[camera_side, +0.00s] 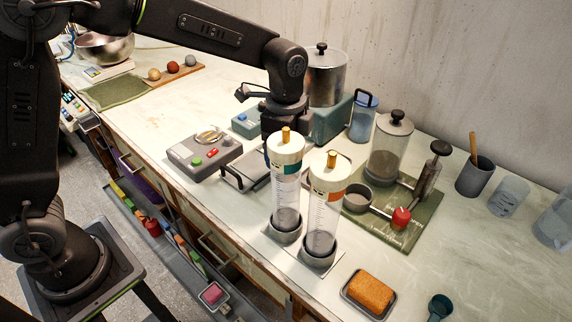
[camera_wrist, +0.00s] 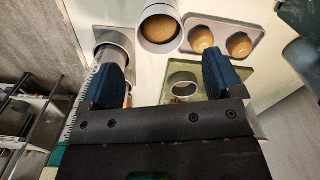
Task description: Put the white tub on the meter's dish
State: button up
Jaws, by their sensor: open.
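My gripper (camera_wrist: 163,68) is open, with its two dark blue fingers apart and nothing held between them. In the side view its fingers are hidden behind the tall clear tubes. In the wrist view a white round-walled tub (camera_wrist: 145,36) with a brown inside stands beyond the fingertips, apart from them. I cannot pick this tub out in the side view. The grey meter (camera_side: 187,156) with green and red buttons lies left of the gripper in the side view. A shallow clear dish (camera_side: 209,137) sits on its top and looks empty.
Two graduated tubes, one with a teal band (camera_side: 286,170) and one with an orange band (camera_side: 328,190), stand in front of my gripper. A green mat (camera_side: 385,235) bears a jar and fittings. A sponge (camera_side: 370,291) lies in front.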

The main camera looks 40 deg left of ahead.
jog(key=shift+r, duration=2.1)
jog(key=s+a+r+n+t, duration=0.2)
jog(key=s+a+n, duration=0.3)
jog(key=s, duration=0.5)
jog(key=s+a+r+n+t, duration=0.3)
jog(key=s+a+n, duration=0.2)
jog(key=s+n, duration=0.3)
jog(key=shift+s+a+n, duration=0.15)
jog(key=shift+s+n, duration=0.15)
jog(key=shift+s, duration=0.55)
jog(key=shift+o, duration=0.4)
jog(key=shift+s+a+f+n+t, duration=0.15)
jog(key=shift+s+f+n+t, duration=0.15)
jog(key=shift+s+n, duration=0.15)
